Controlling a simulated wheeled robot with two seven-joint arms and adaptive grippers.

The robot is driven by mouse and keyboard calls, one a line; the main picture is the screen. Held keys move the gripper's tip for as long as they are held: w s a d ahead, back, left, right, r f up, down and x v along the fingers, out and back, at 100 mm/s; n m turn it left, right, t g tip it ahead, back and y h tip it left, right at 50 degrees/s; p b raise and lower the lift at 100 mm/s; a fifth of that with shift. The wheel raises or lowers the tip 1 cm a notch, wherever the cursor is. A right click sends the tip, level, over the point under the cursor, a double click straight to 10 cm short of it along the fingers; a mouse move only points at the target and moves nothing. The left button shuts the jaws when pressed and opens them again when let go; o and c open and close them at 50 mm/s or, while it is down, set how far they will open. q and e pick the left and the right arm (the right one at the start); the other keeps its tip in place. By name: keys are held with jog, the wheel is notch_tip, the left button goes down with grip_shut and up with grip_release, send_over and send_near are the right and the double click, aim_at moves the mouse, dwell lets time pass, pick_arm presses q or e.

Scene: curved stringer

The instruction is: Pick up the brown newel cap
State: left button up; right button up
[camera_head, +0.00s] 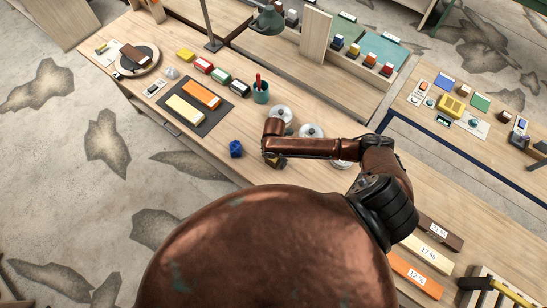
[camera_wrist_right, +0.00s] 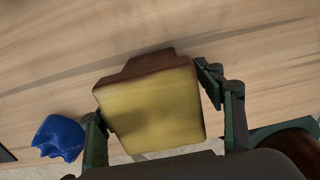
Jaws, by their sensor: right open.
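A block with a yellowish face and brown, stepped sides (camera_wrist_right: 150,62), which I take to be the brown newel cap, lies on the wooden bench in the right wrist view. My right gripper (camera_wrist_right: 160,108) is open, with one dark green finger on each side of the block. I cannot tell whether the fingers touch it. In the head view the cap (camera_head: 277,162) is a small dark brown shape under my right arm's end, mostly hidden. My left gripper is out of view.
A blue faceted piece (camera_head: 236,149) stands left of the cap; it also shows in the right wrist view (camera_wrist_right: 60,137). Silver round pieces (camera_head: 311,131) and a teal cup (camera_head: 260,93) stand behind. A dark mat (camera_head: 185,118) with coloured bars lies left.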

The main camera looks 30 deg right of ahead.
jog(key=c, duration=1.2)
